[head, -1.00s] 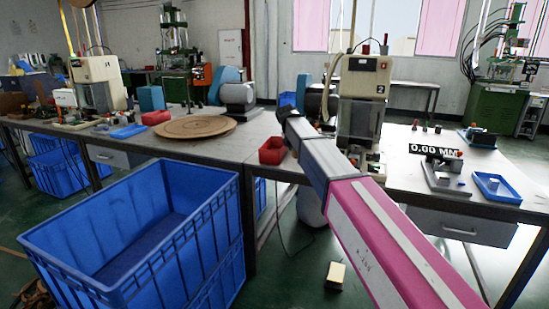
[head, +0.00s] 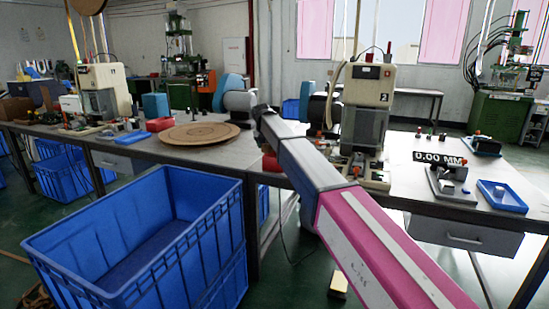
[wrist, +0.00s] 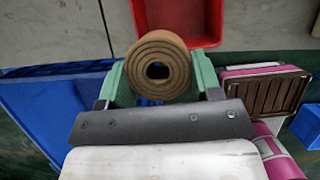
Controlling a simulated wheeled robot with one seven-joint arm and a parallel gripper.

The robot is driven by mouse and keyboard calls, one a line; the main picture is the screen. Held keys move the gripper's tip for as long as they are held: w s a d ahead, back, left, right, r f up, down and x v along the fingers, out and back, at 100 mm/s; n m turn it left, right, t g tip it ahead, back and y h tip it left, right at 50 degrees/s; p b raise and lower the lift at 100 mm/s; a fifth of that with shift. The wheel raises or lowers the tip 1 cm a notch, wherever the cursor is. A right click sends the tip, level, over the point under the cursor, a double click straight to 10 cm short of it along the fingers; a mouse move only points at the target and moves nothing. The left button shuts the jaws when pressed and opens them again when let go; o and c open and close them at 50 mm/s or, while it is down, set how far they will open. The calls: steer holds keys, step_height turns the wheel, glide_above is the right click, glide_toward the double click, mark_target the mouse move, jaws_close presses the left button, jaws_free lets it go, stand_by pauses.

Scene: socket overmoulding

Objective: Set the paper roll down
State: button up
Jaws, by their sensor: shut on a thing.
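The paper roll (wrist: 157,68) is a brown, tightly wound coil with a hollow core, seen end-on in the wrist view. My gripper (wrist: 159,84) is shut on it, with a green finger against each side. In the wrist view a red bin (wrist: 178,42) lies just beyond the roll, over the grey tabletop (wrist: 60,30). In the head view my arm reaches towards the workbench, and the roll and fingers cannot be made out there.
A large blue crate (head: 95,235) stands on the floor in front of the bench. A round wooden board (head: 200,134) lies on the bench left of my arm. A cream machine (head: 365,100) and a gauge stand (head: 450,188) are to the right. A blue tray (head: 502,196) lies at far right.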

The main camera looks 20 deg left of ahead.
steer(key=shift+w+d+f, duration=0.4)
steer(key=shift+w+f, duration=0.25)
steer(key=shift+f, duration=0.45)
steer(key=shift+w+d+f, duration=0.35)
steer(key=shift+w+f, duration=0.35)
steer(key=shift+f, duration=0.45)
steer(key=shift+w+d+f, duration=0.4)
steer(key=shift+w+f, duration=0.25)
steer(key=shift+f, duration=0.45)
steer(key=shift+f, duration=0.6)
steer(key=o, duration=0.6)
steer(key=shift+o, duration=0.2)
steer(key=shift+r, duration=0.35)
steer(key=v, duration=1.2)
steer(key=shift+r, duration=0.3)
